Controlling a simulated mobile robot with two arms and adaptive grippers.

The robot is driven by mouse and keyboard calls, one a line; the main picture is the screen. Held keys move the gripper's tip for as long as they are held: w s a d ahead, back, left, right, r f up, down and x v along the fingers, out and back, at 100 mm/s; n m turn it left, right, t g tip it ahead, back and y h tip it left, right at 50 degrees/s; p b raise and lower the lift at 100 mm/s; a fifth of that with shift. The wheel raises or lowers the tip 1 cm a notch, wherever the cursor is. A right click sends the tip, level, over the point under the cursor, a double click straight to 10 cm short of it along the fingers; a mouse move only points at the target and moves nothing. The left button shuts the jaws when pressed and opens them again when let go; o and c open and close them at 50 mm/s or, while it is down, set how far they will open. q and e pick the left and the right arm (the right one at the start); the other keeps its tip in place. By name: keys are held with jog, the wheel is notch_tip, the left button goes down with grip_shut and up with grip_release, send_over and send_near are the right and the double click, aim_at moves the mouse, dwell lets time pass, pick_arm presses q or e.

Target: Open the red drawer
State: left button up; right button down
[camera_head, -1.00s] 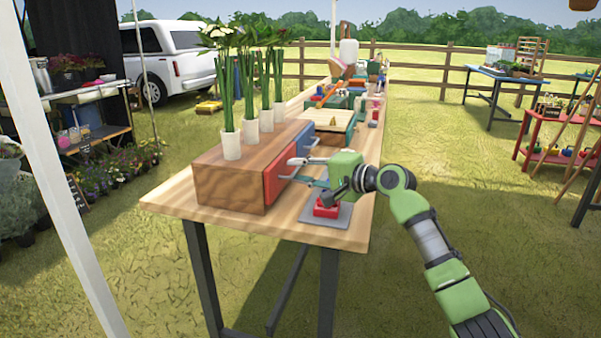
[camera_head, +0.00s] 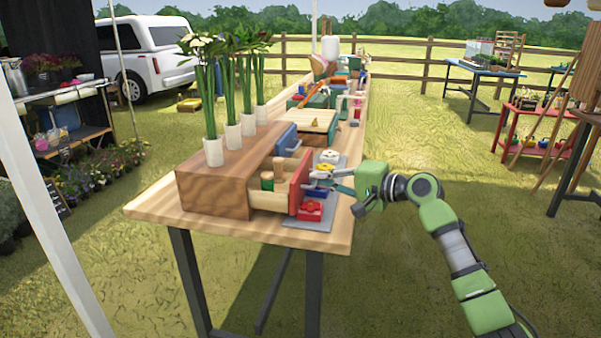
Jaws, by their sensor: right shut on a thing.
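The red drawer (camera_head: 300,184) is pulled out of the wooden box (camera_head: 213,192) toward the right. Inside the drawer are wooden pieces (camera_head: 280,176) and a green piece. My right gripper (camera_head: 322,178) is at the outer side of the red front, shut on the drawer's handle, which is mostly hidden by the fingers. The blue drawer (camera_head: 287,140) sits behind it in the same box. My left gripper is not in view.
A grey mat (camera_head: 296,223) with a red block (camera_head: 310,211) and other small items lies just right of the drawer. Several white vases (camera_head: 213,152) with flowers stand on the box. Grass to the right of the table is open.

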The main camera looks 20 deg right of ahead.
jog(key=shift+s+d, duration=0.4)
jog(key=shift+d, duration=0.15)
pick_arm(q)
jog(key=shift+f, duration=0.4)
pick_arm(e)
jog(key=c, duration=2.2)
grip_release()
jog(key=v, duration=1.2)
